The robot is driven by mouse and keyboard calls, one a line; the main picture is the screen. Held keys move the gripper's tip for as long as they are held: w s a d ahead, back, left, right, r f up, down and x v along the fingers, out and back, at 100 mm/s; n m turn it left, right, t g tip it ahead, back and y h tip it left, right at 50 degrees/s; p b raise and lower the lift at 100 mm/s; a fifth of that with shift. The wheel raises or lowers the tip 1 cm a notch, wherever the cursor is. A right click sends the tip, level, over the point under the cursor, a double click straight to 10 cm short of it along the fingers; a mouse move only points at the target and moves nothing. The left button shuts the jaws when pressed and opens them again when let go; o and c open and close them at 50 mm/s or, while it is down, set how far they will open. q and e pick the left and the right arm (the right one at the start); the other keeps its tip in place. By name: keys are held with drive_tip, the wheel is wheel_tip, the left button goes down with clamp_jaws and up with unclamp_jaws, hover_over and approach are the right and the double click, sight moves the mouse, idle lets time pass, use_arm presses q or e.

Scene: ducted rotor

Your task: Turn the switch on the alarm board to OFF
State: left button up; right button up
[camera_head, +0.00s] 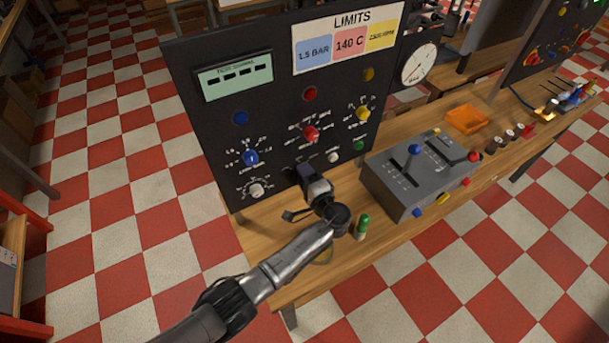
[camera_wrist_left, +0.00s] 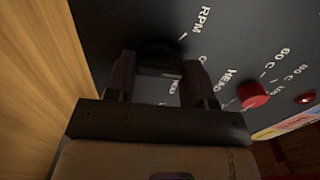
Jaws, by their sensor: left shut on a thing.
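The black upright board (camera_head: 215,130) stands at the back of the wooden bench, with coloured knobs, small lamps and printed scales. My left gripper (camera_head: 305,174) is at its lower middle, hiding what it holds in the head view. In the left wrist view, the two dark fingers of my left gripper (camera_wrist_left: 160,75) are closed on either side of a dark knob (camera_wrist_left: 160,52) on the board. Labels such as "RPM" show around it, but its pointer and any OFF mark are too dark to read. My right gripper is out of view.
On the board, a red knob (camera_head: 310,134) sits above my left gripper, a blue knob (camera_head: 251,158) left, and a white knob (camera_head: 333,157) right. A grey lever box (camera_head: 400,200) and a green-topped cylinder (camera_head: 363,226) stand close right of my arm. An orange tray (camera_head: 467,119) lies beyond.

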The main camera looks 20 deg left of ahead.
use_arm(q)
drive_tip(key=o, duration=0.9)
drive_tip(key=shift+d, duration=0.1)
drive_tip(key=shift+v, duration=6.85)
